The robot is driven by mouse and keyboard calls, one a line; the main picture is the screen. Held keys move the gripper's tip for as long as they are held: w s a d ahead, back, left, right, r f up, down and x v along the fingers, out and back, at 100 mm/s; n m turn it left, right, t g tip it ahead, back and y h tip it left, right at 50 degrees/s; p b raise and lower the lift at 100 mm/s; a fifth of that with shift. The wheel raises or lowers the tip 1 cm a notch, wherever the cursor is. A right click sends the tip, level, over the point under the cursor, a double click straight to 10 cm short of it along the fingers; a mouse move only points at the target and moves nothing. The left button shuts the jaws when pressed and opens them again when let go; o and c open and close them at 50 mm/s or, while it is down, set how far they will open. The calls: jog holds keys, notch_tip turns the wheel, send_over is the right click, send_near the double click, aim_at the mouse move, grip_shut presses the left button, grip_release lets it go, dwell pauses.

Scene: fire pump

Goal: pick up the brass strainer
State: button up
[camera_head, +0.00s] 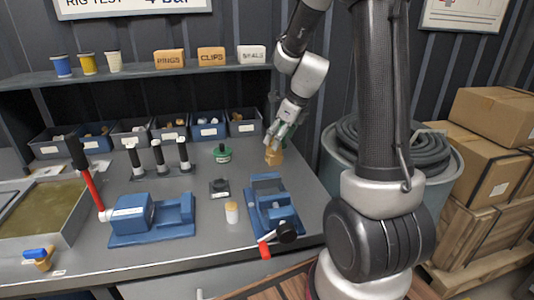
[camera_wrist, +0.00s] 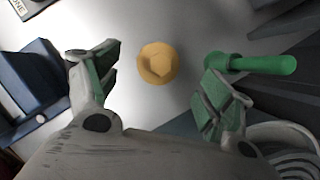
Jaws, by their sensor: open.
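The brass strainer (camera_wrist: 157,63) is a round golden piece with a faceted hollow in its middle, seen in the wrist view on the grey bench top. In the head view a tan-gold piece (camera_head: 274,157), which looks like the same strainer, stands at the right rear of the bench. My gripper (camera_head: 274,141) is just above it, pointing down. In the wrist view my gripper (camera_wrist: 160,88) is open, with one green-padded finger to each side. The strainer shows between and a little beyond the fingertips, and nothing is held.
A green rod-like piece (camera_wrist: 255,64) lies close beside the right finger. A blue vise-like fixture (camera_head: 272,208) stands nearer the front, with a pale jar (camera_head: 232,212) beside it. Bins (camera_head: 244,122) line the back under a shelf (camera_head: 140,73). A hose drum (camera_head: 440,175) is to the right.

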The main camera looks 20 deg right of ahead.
aim_at(271, 152)
jog(key=x, duration=0.7)
jog(key=shift+w+a+f, duration=0.15)
jog(key=shift+w+a, duration=0.1)
jog(key=shift+a, duration=0.05)
jog(key=shift+c, duration=0.3)
jog(key=c, duration=1.3)
